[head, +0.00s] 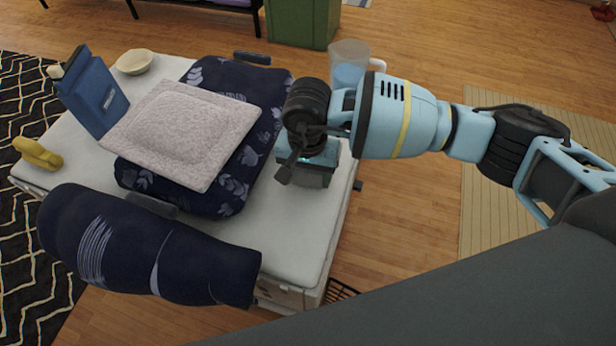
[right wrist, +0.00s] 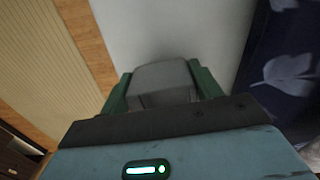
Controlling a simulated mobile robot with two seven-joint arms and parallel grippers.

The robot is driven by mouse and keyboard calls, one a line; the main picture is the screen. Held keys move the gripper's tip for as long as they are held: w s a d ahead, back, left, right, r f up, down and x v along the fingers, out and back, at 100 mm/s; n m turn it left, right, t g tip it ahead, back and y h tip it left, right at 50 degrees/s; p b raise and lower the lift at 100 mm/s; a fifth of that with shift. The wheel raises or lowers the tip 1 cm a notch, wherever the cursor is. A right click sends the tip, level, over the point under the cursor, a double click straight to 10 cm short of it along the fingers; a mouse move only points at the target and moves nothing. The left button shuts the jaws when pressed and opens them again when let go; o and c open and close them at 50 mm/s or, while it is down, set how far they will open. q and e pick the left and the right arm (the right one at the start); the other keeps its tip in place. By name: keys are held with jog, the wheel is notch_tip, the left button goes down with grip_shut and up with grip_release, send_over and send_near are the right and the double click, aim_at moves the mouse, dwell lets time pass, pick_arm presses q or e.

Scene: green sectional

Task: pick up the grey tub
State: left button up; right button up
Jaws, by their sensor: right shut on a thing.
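The grey tub (right wrist: 162,82) shows in the right wrist view, between the two green fingers of my right gripper (right wrist: 162,88). The fingers are shut on its sides. The white tabletop (right wrist: 170,30) is behind it; I cannot tell whether the tub still touches it. In the head view my right gripper (head: 308,172) points down over the right side of the white table (head: 290,240), and its own body hides the tub. My left gripper is not in view.
A navy leaf-patterned bag (head: 225,180) with a pale cushion (head: 185,130) on top lies left of the gripper. A clear pitcher (head: 348,62) stands behind it. A blue container (head: 92,92), a bowl (head: 135,62), a yellow object (head: 38,153) and a navy roll (head: 150,250) are farther left.

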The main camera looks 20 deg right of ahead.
jog(key=s+d+r, duration=0.1)
jog(key=s+d, duration=0.2)
jog(key=s, duration=0.4)
jog(key=s+d+r, duration=0.1)
jog(key=s+d, duration=0.3)
jog(key=s, duration=0.3)
jog(key=shift+s, duration=0.25)
jog(key=shift+r, duration=0.15)
jog(key=w+d+r+n, duration=0.3)
jog(key=w+r+n, duration=0.2)
jog(key=w+r, duration=0.4)
notch_tip(320, 180, up, 3)
jog(key=shift+d+r+n, duration=0.1)
jog(key=shift+d+n, duration=0.25)
jog(key=shift+n, duration=0.05)
jog(key=shift+s, duration=0.1)
